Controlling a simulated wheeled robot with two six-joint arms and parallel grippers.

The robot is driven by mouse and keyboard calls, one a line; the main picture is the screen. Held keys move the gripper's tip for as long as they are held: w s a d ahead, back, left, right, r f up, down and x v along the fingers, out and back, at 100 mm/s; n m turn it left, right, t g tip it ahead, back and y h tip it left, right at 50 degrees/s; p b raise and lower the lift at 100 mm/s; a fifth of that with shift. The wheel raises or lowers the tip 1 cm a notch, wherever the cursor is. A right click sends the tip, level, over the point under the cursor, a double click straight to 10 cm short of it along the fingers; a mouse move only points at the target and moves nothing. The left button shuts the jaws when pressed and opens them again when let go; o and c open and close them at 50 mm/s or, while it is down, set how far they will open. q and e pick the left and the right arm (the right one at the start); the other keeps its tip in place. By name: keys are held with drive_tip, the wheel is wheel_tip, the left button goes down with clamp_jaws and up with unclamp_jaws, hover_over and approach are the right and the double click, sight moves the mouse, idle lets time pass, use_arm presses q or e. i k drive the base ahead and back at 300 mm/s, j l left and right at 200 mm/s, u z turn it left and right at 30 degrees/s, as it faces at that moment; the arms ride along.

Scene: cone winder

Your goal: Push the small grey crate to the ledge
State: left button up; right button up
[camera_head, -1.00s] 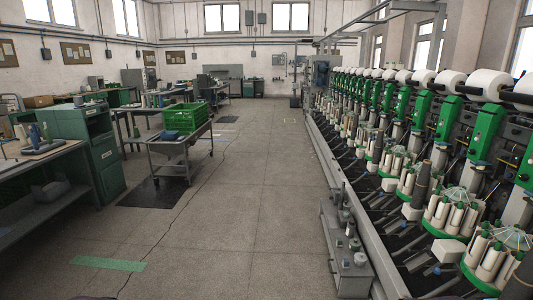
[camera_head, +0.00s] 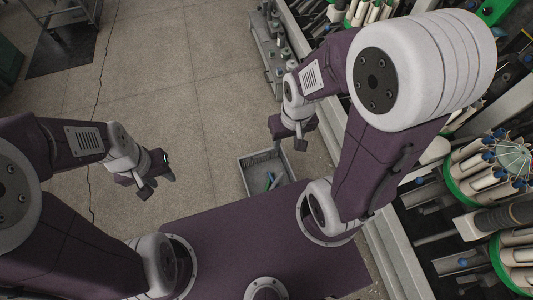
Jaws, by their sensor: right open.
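The small grey crate (camera_head: 247,179) stands on the floor just beyond the front edge of my base, right of the middle. It is open-topped, with a few blue and green items inside. My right gripper (camera_head: 288,134) hangs above and beyond the crate's right side, open and empty; touching cannot be made out. My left gripper (camera_head: 155,180) is to the left of the crate, apart from it, with its fingers spread and empty. A long pale grey ledge (camera_head: 388,254) runs along the foot of the winding machine at right, partly hidden by my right arm.
A low grey bench (camera_head: 266,50) with several small parts stands beyond the crate, beside the machine. Green-rimmed bobbin carousels (camera_head: 490,170) line the right. A trolley (camera_head: 68,14) stands at the far left.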

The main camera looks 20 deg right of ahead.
sight(255, 175)
drive_tip(key=k+j+z, duration=0.1)
drive_tip(key=j+z, duration=0.25)
drive_tip(key=k+j+z, duration=0.15)
drive_tip(key=z, duration=0.25)
drive_tip(key=k+j+z, duration=0.15)
drive_tip(key=z, duration=0.2)
drive_tip(key=j, duration=0.1)
